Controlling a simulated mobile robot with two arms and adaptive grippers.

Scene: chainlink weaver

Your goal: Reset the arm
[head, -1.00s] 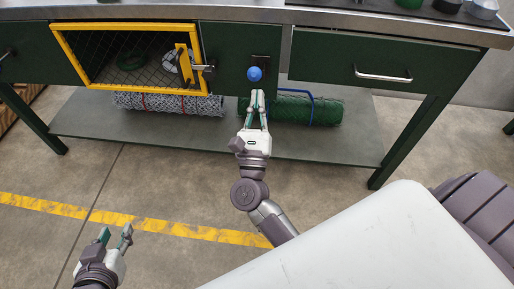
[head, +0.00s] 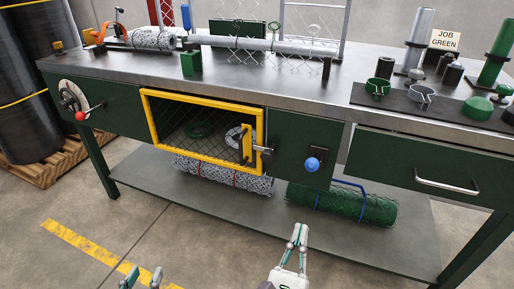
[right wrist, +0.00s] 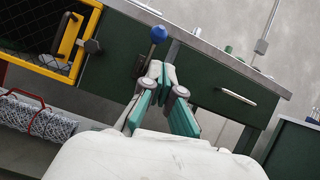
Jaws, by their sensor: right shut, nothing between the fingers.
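My right gripper (head: 299,234) is at the bottom centre of the head view, shut and empty, its fingers pointing up toward the bench. It is below the blue knob (head: 313,164) and apart from it. In the right wrist view its fingertips (right wrist: 160,74) are together, with the blue knob (right wrist: 158,34) beyond them. My left gripper (head: 142,277) is at the bottom edge of the head view, left of the right one. Its two fingers are apart with nothing between them; the rest of it is cut off.
The steel-topped bench (head: 290,75) spans the view, with a yellow-framed mesh door (head: 190,165) and a drawer handle (head: 446,186). A green mesh roll (head: 345,202) and a grey one (head: 222,176) lie on the lower shelf. Floor in front is clear.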

